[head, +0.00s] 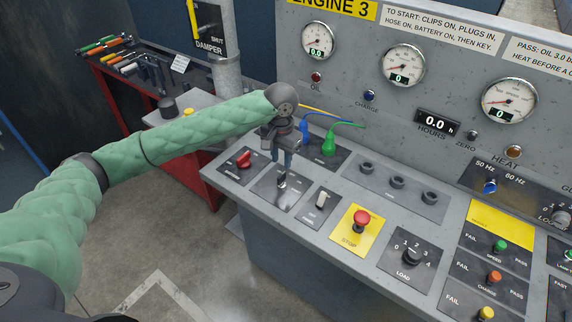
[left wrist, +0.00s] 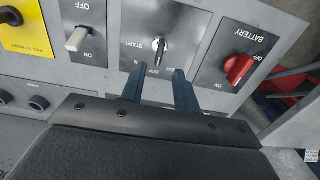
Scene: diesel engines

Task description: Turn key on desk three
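The silver key (head: 282,181) sits in its switch plate on the sloping desk under the ENGINE 3 sign (head: 330,8). The key also shows in the left wrist view (left wrist: 161,48), standing nearly upright in the picture, with START and other lettering around it upside down. My left gripper (head: 282,163) is just above the key plate, pointing down. In the left wrist view its two blue fingers (left wrist: 155,75) are apart with nothing between them. The key lies just beyond the fingertips, roughly in line with the gap; I see no contact. My right gripper is not in view.
A red battery switch (head: 244,160) is left of the key; a white toggle (head: 322,198) and red STOP button (head: 361,219) are right of it. Blue and green plugs (head: 328,146) with cables stand behind. A red tool bench (head: 110,75) is at the far left.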

